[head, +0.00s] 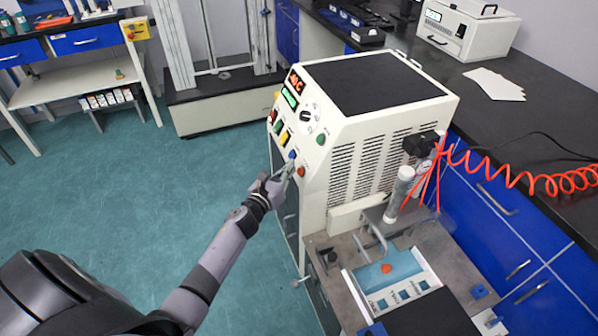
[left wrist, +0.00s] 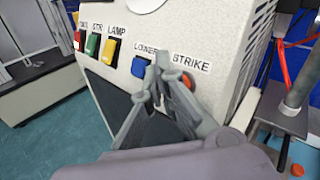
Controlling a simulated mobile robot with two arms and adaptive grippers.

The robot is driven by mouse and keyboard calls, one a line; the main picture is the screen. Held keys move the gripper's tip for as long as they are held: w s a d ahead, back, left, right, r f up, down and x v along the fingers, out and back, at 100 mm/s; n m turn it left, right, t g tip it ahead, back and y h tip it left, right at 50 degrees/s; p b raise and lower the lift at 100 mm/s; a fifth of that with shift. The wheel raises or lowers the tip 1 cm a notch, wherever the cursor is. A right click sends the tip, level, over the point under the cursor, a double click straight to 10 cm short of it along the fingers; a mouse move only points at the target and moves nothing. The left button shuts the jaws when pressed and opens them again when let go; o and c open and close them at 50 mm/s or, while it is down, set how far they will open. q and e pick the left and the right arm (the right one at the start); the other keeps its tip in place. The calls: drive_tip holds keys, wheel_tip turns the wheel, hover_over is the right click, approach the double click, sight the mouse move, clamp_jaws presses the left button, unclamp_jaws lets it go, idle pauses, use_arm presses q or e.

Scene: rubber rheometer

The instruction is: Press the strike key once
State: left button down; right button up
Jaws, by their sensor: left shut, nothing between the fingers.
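In the head view my left gripper (head: 289,167) is close to the panel. I cannot tell whether the fingertips touch the panel or key. My right gripper is not in view.
A blue key (left wrist: 139,67) sits just left of the fingertips. Yellow (left wrist: 110,51), green (left wrist: 92,44) and red (left wrist: 78,40) keys lie further left. The floor at left is clear.

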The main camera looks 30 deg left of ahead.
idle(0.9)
use_arm(q)
drive_tip(key=shift+w+d+f+b, duration=0.2)
drive_tip(key=shift+w+d+b, duration=0.05)
drive_tip(key=shift+w+b, duration=0.1)
